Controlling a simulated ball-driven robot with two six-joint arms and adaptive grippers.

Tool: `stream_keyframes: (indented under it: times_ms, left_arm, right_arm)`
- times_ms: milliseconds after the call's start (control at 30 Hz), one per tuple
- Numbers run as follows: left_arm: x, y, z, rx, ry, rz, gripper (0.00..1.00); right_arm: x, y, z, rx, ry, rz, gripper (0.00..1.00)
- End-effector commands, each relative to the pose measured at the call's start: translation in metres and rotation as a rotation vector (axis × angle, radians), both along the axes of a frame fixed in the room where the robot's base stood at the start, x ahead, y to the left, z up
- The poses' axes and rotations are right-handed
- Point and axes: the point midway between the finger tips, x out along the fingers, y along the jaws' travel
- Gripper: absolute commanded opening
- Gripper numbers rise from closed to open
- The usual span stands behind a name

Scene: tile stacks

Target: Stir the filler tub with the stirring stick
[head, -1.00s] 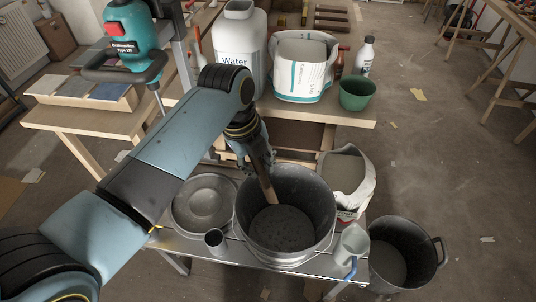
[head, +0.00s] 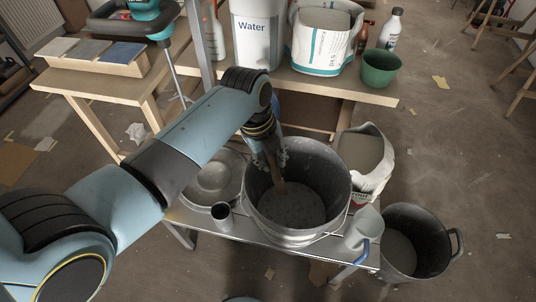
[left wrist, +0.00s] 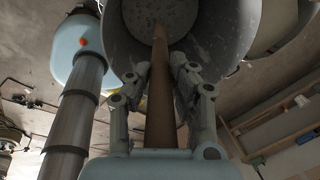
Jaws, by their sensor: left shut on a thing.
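The filler tub (head: 325,165) is a large dark grey bucket on a metal bench, with speckled grey filler in its bottom. My left gripper (head: 270,155) is over the tub's left rear part, shut on the brown wooden stirring stick (head: 281,184). The stick slants down into the tub, and its lower end meets the filler left of the middle. In the left wrist view the stick (left wrist: 159,100) runs between the two fingers (left wrist: 160,78) towards the grey filler (left wrist: 160,14). The stick's upper part is hidden by the gripper in the head view. My right gripper is not in view.
A round metal pan (head: 212,178) and small metal cup (head: 222,213) stand left of the tub. An open bag (head: 375,165) and pale jug (head: 362,232) stand right of it. A dark bucket (head: 415,250) is on the floor. A water container (head: 254,40) stands on the table behind.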

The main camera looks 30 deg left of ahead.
Motion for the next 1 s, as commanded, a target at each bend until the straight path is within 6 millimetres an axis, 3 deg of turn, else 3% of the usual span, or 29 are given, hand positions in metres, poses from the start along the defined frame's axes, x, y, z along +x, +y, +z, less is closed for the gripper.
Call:
stream_keyframes:
  times_ms: [1000]
  left_arm:
    - [0.017,-0.016,-0.114,0.0,0.0,0.0,0.0]
  right_arm:
    - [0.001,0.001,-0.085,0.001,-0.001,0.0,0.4]
